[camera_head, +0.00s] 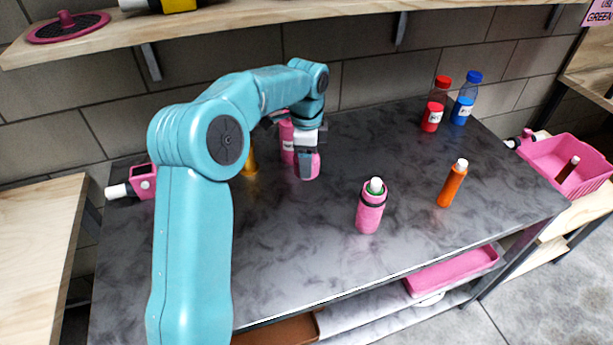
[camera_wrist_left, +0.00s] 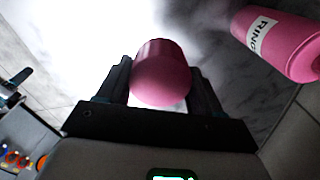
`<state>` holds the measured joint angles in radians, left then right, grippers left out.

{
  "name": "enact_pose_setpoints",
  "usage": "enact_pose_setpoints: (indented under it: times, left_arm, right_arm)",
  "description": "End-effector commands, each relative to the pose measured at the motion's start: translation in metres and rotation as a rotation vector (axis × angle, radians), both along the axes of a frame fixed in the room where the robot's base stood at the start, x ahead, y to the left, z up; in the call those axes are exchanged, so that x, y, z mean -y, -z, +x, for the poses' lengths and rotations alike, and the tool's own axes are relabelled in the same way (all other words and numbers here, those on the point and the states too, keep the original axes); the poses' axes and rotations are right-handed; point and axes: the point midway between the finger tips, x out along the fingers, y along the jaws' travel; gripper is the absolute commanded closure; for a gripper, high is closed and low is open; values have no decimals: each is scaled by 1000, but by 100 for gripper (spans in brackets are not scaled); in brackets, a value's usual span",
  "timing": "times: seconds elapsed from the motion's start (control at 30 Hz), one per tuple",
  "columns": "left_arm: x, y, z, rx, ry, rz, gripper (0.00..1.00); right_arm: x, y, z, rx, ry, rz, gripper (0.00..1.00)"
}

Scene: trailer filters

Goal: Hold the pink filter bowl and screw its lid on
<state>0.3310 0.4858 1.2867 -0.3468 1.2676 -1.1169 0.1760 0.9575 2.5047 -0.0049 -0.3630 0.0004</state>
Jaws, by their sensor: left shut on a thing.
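The pink filter bowl (camera_head: 369,212) stands upright on the dark worktop, with a dark ring near its top and a white and green piece sticking out. My left gripper (camera_head: 307,160) is to its left and farther back, apart from it. It is shut on a smaller, rounded pink piece, which looks like the lid (camera_head: 311,168). In the left wrist view the lid (camera_wrist_left: 162,75) sits between the two dark fingers (camera_wrist_left: 160,88). The fingers hide its sides. My right gripper does not show.
A pink canister labelled RING (camera_head: 287,143) stands just behind my left gripper. An orange bottle (camera_head: 452,185) is right of the bowl. Red (camera_head: 431,117) and blue (camera_head: 461,111) containers stand at the back right. A pink bin (camera_head: 545,155) is beyond the right edge. The front worktop is clear.

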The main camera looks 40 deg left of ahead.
Motion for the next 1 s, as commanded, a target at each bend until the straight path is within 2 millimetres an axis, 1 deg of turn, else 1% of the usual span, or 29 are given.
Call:
enact_pose_setpoints:
  times: [0.03,0.1,0.2,0.3,0.4,0.57,0.87,0.9,1.0]
  left_arm:
    - [0,-19,1,5,-1,2,64]
    - [0,-38,1,4,0,1,64]
    - [0,-62,1,4,1,0,64]
    - [0,-80,0,2,0,1,64]
    - [0,-91,1,1,0,0,64]
    - [0,-99,0,-1,0,-1,64]
    - [0,-99,0,-1,0,-1,64]
    - [0,-99,0,-1,0,-1,64]
    - [0,-99,0,-1,0,-1,64]
  right_arm:
    - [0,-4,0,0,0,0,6]
    - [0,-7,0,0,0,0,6]
    - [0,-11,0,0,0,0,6]
    - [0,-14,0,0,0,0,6]
    - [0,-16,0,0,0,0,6]
    - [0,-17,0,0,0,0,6]
    - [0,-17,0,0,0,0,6]
    - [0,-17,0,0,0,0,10]
    - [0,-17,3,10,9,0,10]
